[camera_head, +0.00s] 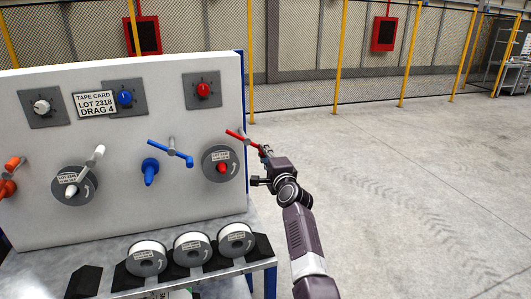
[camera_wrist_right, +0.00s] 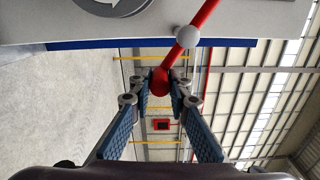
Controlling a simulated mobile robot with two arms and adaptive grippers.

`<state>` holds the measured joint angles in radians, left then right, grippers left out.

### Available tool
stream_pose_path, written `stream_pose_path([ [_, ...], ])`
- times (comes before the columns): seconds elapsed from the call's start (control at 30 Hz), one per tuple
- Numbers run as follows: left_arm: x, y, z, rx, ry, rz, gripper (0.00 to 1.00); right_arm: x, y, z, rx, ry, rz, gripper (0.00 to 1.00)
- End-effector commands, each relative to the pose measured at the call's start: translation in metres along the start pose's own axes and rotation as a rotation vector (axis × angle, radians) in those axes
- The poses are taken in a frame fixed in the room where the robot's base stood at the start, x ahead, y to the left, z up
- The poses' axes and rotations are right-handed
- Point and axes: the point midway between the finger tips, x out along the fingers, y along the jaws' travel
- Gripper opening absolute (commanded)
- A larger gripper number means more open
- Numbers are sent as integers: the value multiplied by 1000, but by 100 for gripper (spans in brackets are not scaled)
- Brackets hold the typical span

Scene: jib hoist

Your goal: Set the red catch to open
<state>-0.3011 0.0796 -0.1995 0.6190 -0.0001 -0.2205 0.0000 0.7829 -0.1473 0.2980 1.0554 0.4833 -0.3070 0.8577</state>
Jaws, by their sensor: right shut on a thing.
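The red catch (camera_head: 238,136) is a thin red bar at the right edge of the white panel (camera_head: 120,190). It slants down to the right in the head view, its right end reaching past the panel edge. My right gripper (camera_head: 265,153) is shut on that end, and its fingers partly hide it. In the right wrist view the red bar (camera_wrist_right: 204,17) runs past a pale ball (camera_wrist_right: 187,36) to a red rounded end between the fingertips of my right gripper (camera_wrist_right: 162,88). No open or closed marking is readable. My left gripper is not in view.
A red knob on a grey disc (camera_head: 233,157) sits just below the bar. A blue bar handle (camera_head: 171,148) is left of it, and a red dial (camera_head: 203,89) above. Several labelled spools (camera_head: 236,239) stand on the bench in front. The floor right of the panel is clear.

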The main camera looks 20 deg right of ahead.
Motion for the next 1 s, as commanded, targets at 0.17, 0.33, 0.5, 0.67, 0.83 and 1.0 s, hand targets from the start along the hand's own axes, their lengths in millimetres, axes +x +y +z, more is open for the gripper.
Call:
stream_pose_path([
  [0.17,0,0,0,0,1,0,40,0,4,5,0,-8,8,0],
  [0.33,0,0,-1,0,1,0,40,0,3,5,-1,-8,8,20],
  [0.5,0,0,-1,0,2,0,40,0,2,4,-1,-7,5,34],
  [0.67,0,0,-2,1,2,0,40,0,0,2,-1,-4,2,34],
  [0.83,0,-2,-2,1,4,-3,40,1,-8,2,0,-3,-2,34],
  [1.0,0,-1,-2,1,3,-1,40,1,-37,6,1,-5,-5,34],
])
